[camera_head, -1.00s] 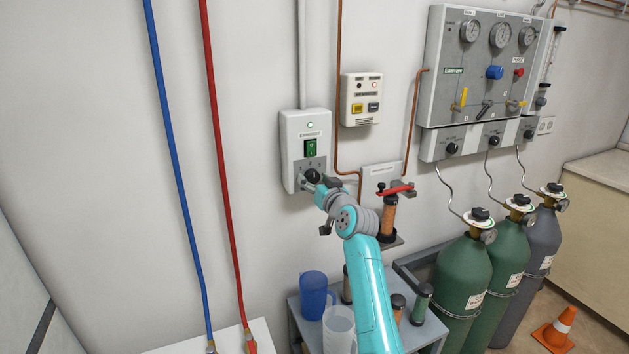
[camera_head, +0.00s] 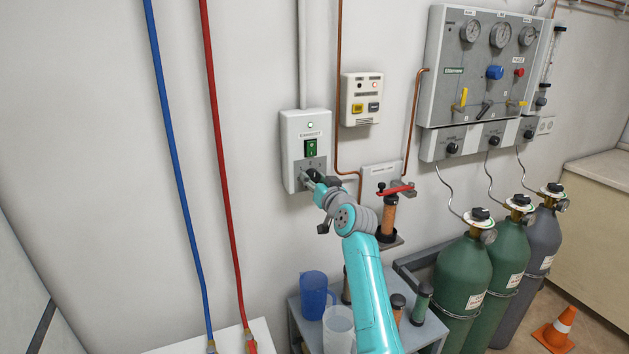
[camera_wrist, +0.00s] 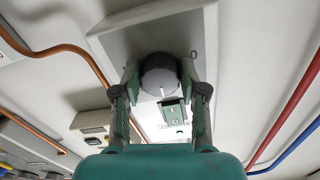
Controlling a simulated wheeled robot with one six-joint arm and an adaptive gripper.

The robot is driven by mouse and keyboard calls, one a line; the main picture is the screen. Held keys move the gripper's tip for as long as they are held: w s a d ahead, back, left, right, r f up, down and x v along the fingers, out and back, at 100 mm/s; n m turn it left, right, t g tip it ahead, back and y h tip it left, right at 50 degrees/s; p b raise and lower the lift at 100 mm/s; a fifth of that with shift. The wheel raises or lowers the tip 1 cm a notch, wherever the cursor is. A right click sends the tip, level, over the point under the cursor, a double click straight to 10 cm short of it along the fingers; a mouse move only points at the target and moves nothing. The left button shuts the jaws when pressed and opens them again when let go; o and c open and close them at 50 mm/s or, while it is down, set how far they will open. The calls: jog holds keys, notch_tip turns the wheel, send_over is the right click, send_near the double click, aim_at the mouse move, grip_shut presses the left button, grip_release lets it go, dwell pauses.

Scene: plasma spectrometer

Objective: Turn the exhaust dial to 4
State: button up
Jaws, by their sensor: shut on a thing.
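The exhaust control box (camera_head: 290,150) is a white wall unit with a lit green lamp and a green switch above a grey dial plate. In the head view the dial is mostly hidden by my gripper (camera_head: 313,180). In the wrist view the dark round exhaust dial (camera_wrist: 158,76) with a pale pointer line sits between the two fingers of my gripper (camera_wrist: 160,84), which is shut on it.
A small control box (camera_head: 361,98) and copper pipe are just right of the exhaust box. A red-handled fixture (camera_head: 394,190) stands right of my wrist. Below are a cart with a blue jug (camera_head: 314,294) and green gas cylinders (camera_head: 462,275). Blue and red hoses hang left.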

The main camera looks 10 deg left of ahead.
jog(key=m, duration=0.9)
jog(key=shift+m, duration=0.4)
jog(key=m, duration=0.5)
jog(key=shift+r+m, duration=0.1)
jog(key=shift+m, duration=2.3)
jog(key=o, duration=1.1)
jog(key=shift+o, duration=0.2)
jog(key=shift+s, duration=0.1)
